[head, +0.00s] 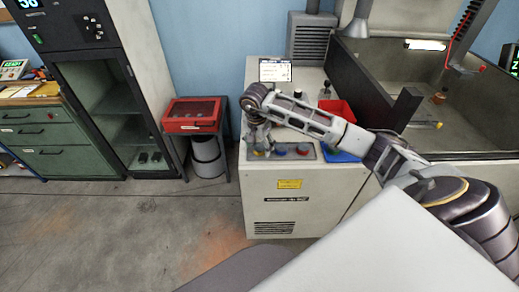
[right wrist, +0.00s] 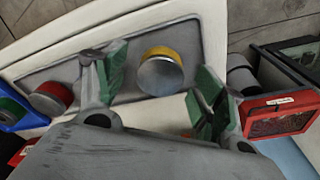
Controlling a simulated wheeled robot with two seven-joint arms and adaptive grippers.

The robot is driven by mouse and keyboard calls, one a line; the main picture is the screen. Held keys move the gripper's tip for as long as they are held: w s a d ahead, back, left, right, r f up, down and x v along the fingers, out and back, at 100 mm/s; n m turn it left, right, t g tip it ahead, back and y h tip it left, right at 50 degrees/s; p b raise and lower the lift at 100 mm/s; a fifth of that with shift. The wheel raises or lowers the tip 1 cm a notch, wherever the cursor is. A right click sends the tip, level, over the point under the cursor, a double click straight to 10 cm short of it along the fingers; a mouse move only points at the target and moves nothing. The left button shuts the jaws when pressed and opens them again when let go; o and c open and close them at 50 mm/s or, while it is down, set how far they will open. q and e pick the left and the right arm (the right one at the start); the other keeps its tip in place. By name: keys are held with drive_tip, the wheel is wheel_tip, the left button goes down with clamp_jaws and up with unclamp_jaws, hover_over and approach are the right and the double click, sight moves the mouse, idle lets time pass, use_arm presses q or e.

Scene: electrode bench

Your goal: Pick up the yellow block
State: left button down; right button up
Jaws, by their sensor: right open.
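The yellow block (right wrist: 160,72) is a short round piece with a yellow side and a grey top. In the right wrist view it sits on a grey recessed panel (right wrist: 133,38), in the gap between my right gripper's (right wrist: 162,66) two green-padded fingers. The fingers are spread apart, and neither visibly touches it. In the head view my right gripper (head: 258,146) points down over the left end of the white machine's top (head: 249,124); it mostly hides the yellow block there. My left gripper is not in view.
A red-sided round piece (right wrist: 50,98) sits on the same panel. A blue tray (head: 341,154) and a red bin (head: 337,110) stand to the right. A sign (head: 275,70) stands behind.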

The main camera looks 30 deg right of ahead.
sight(259, 147)
drive_tip(key=c, duration=1.5)
drive_tip(key=shift+o, duration=0.2)
drive_tip(key=shift+r, duration=0.25)
wheel_tip(259, 147, up, 10)
drive_tip(key=b, duration=0.1)
drive_tip(key=shift+f, duration=0.15)
drive_tip(key=shift+f, duration=0.1)
